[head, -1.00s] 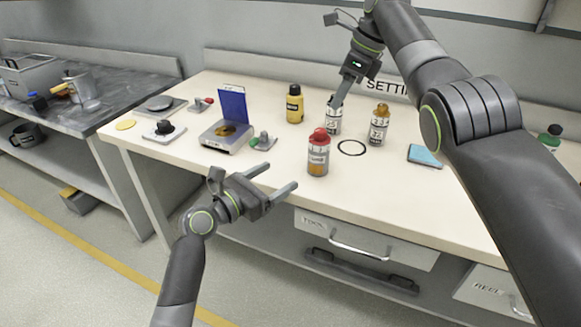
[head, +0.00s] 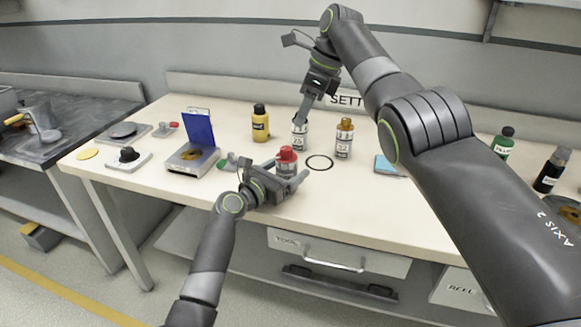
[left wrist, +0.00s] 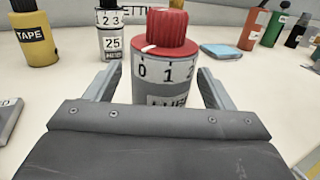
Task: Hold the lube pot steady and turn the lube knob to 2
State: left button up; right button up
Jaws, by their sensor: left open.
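The lube pot (head: 286,167) stands upright on the bench, grey with a red knob (head: 287,153). In the left wrist view the knob (left wrist: 166,28) has a white mark at its left, near the 0 on the scale (left wrist: 165,72); 1 and 2 lie to the right. My left gripper (head: 285,172) is open, with a finger on either side of the pot; contact cannot be told. My right gripper (head: 302,118) points down at the top of the pot marked 25 (head: 299,138); its fingers are too small to judge.
A similar pot with a brown-gold top (head: 344,138) and a black ring (head: 320,163) are to the right. A yellow tape bottle (head: 260,124) stands behind. A scale with a blue panel (head: 198,129) is at left.

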pick_arm(q)
jog(key=shift+x, duration=0.85)
jog(key=shift+c, duration=0.4)
